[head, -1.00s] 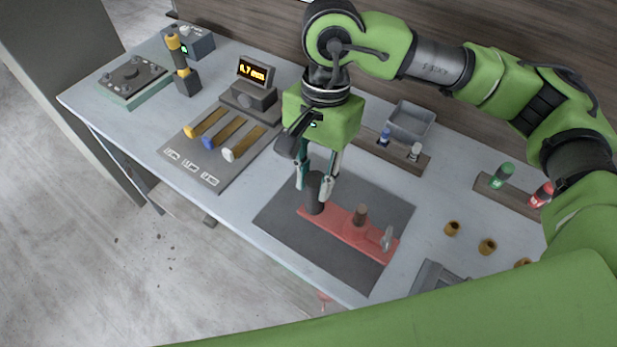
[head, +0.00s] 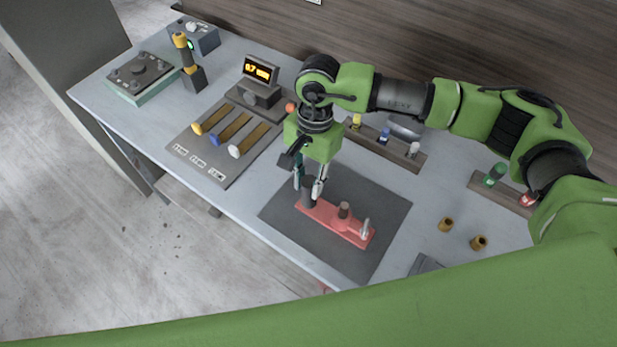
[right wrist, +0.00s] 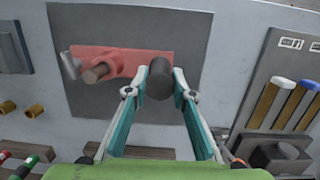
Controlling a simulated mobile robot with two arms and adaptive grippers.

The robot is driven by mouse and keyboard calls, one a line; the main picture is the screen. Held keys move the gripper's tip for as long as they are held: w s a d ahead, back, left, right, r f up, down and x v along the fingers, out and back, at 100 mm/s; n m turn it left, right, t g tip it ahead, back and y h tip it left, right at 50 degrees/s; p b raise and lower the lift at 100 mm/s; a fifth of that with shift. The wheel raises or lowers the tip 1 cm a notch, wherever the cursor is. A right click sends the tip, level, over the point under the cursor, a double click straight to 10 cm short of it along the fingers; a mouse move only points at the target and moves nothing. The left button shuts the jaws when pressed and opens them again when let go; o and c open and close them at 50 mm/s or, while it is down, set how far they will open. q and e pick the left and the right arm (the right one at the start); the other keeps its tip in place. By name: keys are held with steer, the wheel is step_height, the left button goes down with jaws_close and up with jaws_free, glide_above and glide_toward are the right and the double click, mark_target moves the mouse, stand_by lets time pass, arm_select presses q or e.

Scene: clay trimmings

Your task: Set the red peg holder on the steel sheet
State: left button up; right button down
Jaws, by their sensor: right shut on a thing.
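The red peg holder (head: 326,219) is a long red bar with a dark thick cylinder (head: 308,194) at one end, a brown peg (head: 343,210) near the middle and a pale metal piece (head: 366,229) at the other end. It lies within the outline of the dark grey steel sheet (head: 375,197); I cannot tell if it touches the sheet. My right gripper (head: 311,187) is shut on the dark cylinder; in the right wrist view its fingers (right wrist: 160,90) flank the cylinder from both sides. The holder also shows in the right wrist view (right wrist: 125,60). My left gripper is not in view.
Left of the sheet is a grey board (head: 212,165) with several handled tools and a display box (head: 258,80). Behind stands a rack (head: 400,155) with small bottles. Brown cups (head: 445,224) sit to the right. The table's front edge runs close to the sheet.

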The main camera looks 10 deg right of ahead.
steer(key=shift+f, duration=0.1)
steer(key=c, duration=1.7)
jaws_free()
steer(key=shift+r, duration=0.25)
steer(key=shift+w+d+r+b, duration=0.2)
steer(key=shift+r+b, duration=0.55)
steer(key=shift+r, duration=1.2)
steer(key=shift+w+d+r+b, duration=0.25)
steer(key=shift+r+b, duration=0.45)
steer(key=shift+r, duration=1.2)
steer(key=shift+w+d+r+b, duration=0.1)
steer(key=shift+w+r+b, duration=0.45)
steer(key=shift+r, duration=1.4)
steer(key=shift+s, duration=0.25)
